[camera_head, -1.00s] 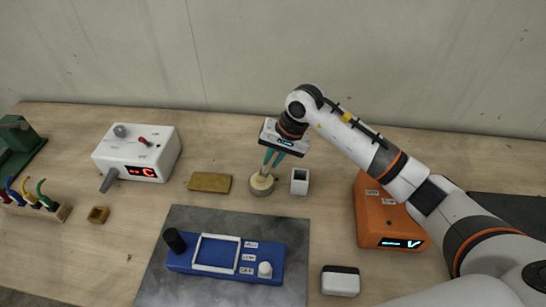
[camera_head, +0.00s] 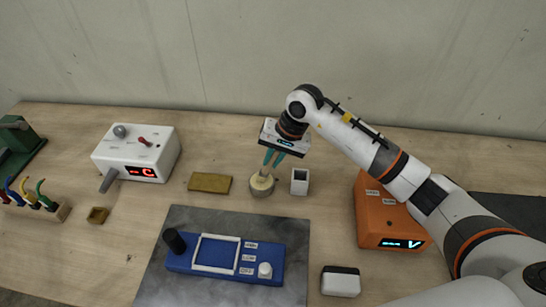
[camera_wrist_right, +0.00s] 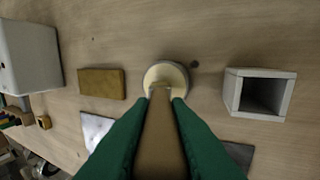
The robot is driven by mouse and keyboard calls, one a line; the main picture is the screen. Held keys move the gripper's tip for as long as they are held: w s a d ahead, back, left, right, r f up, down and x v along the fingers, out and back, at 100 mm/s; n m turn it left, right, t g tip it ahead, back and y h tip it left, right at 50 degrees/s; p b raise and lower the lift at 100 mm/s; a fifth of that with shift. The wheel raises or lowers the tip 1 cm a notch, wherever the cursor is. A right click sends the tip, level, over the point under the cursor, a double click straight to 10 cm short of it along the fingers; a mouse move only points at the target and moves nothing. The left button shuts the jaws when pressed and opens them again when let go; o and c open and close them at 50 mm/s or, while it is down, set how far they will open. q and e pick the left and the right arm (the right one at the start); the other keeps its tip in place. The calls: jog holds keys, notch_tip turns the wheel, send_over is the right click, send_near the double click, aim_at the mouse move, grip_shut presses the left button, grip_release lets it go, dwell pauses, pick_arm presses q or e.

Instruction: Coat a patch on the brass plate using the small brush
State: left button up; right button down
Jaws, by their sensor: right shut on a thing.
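The brass plate (camera_head: 210,183) lies flat on the bench, left of a round pale pot (camera_head: 262,190). In the right wrist view the brass plate (camera_wrist_right: 102,83) shows left of the pot (camera_wrist_right: 176,72). My right gripper (camera_head: 272,159) points down over the pot with its green fingers shut on the small brush (camera_wrist_right: 160,140). The brush has a brown handle, and its lower end is at or in the pot; the exact contact is hidden. My left gripper is not in view.
A white square open holder (camera_head: 300,182) stands just right of the pot. A blue device (camera_head: 222,258) sits on a grey mat (camera_head: 180,292) in front. A white box with a red display (camera_head: 137,155) is at left, an orange box (camera_head: 388,223) at right.

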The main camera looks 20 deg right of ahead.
jog(key=shift+r+p, duration=0.4)
jog(key=shift+r, duration=0.55)
jog(key=shift+r+p, duration=0.55)
jog(key=shift+r, duration=1.9)
